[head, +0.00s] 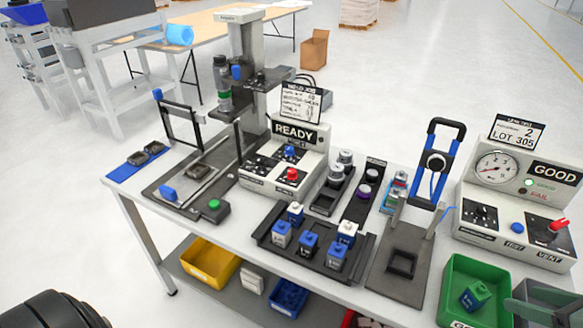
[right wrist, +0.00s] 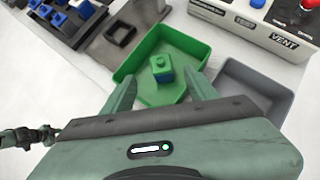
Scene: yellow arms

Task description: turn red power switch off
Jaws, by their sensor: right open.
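A red lever-like control (head: 558,225) stands on the right-hand tester marked GOOD, above the VENT label. Its red top (right wrist: 311,4) shows at the top right edge of the right wrist view. Another red knob (head: 292,174) sits on the box marked READY. I cannot tell from the labels which is the power switch. My right gripper (head: 530,311) is at the bottom right of the head view. In the right wrist view its two fingers (right wrist: 161,90) are apart and empty over the green bin. My left gripper is not in view.
The green bin (head: 449,285) holds a blue-and-green block (head: 475,295). A grey bin (right wrist: 262,78) stands beside it. A fixture with a blue-and-black upright handle (head: 435,165) stands left of the tester (head: 505,190). A black rack of blue blocks (head: 309,243) is mid-table.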

